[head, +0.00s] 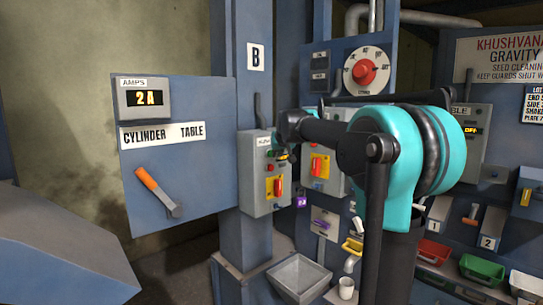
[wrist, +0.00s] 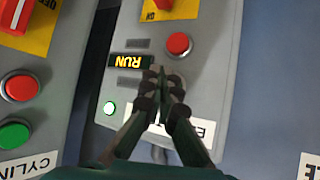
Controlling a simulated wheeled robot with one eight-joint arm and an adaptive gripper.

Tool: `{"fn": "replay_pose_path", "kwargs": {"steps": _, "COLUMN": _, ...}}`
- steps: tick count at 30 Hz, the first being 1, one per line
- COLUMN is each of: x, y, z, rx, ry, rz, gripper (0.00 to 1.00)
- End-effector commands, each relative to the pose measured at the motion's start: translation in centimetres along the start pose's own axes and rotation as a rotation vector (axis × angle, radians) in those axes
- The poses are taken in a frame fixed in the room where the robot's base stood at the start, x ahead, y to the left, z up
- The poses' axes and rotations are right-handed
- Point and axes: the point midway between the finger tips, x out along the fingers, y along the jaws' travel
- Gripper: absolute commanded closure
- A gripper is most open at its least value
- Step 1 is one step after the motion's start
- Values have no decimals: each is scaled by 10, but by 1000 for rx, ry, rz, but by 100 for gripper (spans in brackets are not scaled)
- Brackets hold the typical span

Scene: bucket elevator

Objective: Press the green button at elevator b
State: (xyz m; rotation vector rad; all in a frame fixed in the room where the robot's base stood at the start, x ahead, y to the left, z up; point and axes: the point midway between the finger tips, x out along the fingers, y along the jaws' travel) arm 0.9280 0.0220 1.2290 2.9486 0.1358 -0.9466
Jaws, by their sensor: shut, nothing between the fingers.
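Elevator B's grey control box (head: 264,172) is on the blue post below the "B" sign (head: 255,56). My gripper (head: 283,152) is at the upper part of the box. In the wrist view my shut fingertips (wrist: 165,74) are in front of the panel, beside the display and past the lamp. The green button is not visible; the fingers cover that part of the panel. I cannot tell whether they touch it.
A neighbouring box, labelled CYLIN in the wrist view, has its own red button (wrist: 20,85) and green button (wrist: 14,133). A cylinder table panel (head: 180,155) with an orange-handled lever stands left. A grey hopper (head: 299,277) and a white cup (head: 346,288) sit below.

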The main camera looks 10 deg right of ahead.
Motion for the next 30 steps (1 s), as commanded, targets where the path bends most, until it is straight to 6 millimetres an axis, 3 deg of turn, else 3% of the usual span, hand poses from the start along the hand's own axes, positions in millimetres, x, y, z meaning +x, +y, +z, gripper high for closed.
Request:
{"fn": "replay_pose_path", "kwargs": {"steps": 14, "x": -4, "y": 3, "z": 3, "rx": 1, "ry": 0, "rz": 0, "gripper": 100}}
{"fn": "replay_pose_path", "kwargs": {"steps": 30, "x": -35, "y": 25, "z": 26, "rx": 1, "ry": 0, "rz": 0, "gripper": 100}}
